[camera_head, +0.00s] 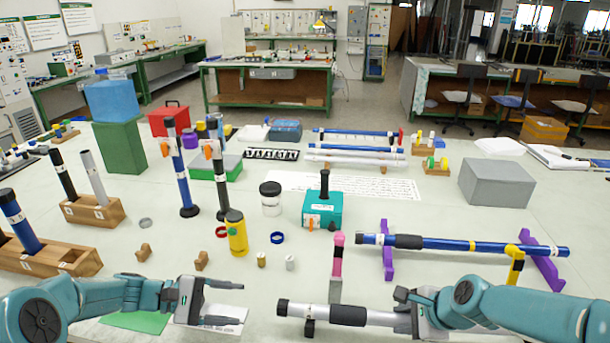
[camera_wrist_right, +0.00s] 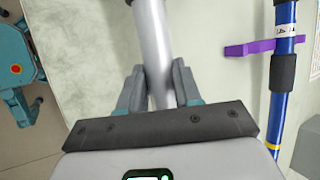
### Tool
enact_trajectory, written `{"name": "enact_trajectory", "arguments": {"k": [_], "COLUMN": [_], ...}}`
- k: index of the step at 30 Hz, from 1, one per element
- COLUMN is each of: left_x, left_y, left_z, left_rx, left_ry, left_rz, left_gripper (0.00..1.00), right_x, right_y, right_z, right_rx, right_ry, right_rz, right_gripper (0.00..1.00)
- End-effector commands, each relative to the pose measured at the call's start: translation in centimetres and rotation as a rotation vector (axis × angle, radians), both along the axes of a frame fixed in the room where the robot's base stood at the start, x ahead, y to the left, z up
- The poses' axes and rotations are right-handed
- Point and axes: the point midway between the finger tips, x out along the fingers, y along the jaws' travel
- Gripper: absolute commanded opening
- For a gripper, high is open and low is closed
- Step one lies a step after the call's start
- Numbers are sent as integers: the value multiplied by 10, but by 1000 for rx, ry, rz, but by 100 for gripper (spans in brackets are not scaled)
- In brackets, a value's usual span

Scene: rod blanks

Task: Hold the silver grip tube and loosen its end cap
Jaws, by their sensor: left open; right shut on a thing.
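The silver grip tube (camera_head: 379,317) lies level along the front of the table, with a black foam grip (camera_head: 347,315) and a dark end cap (camera_head: 283,307) at its left end. My right gripper (camera_head: 408,313) is shut around the bare silver part, right of the foam grip. In the right wrist view the tube (camera_wrist_right: 153,40) runs between both fingers (camera_wrist_right: 160,88); its cap is not clearly seen there. My left gripper (camera_head: 238,302) is open and empty, left of the cap, fingers pointing right towards it, with a gap between.
A grey stand with a pink top (camera_head: 338,252) rises beside the silver tube. A blue tube (camera_head: 440,243) rests on purple supports (camera_head: 540,262) behind it. A yellow bottle (camera_head: 237,233) and small brass and silver pieces (camera_head: 262,260) stand behind my left gripper.

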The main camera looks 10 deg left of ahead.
Motion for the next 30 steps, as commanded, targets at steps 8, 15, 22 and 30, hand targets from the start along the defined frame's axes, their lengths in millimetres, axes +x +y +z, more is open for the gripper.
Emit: {"name": "enact_trajectory", "arguments": {"k": [8, 15, 22, 30], "left_x": [0, 0, 0, 0], "left_y": [0, 0, 0, 0], "left_z": [-6, -8, -8, -8], "left_rx": [0, 0, 0, 0], "left_ry": [0, 0, 1, 1], "left_rz": [0, 0, 1, 1], "left_gripper": [66, 66, 66, 66], "right_x": [0, 0, 0, -7], "right_y": [0, 0, 0, -8], "right_z": [-8, -11, -11, 6], "right_rx": [0, 0, 0, 0], "right_ry": [0, 0, 0, -3], "right_rz": [-1, -1, 0, -1], "right_gripper": [1, 56, 63, 63]}}
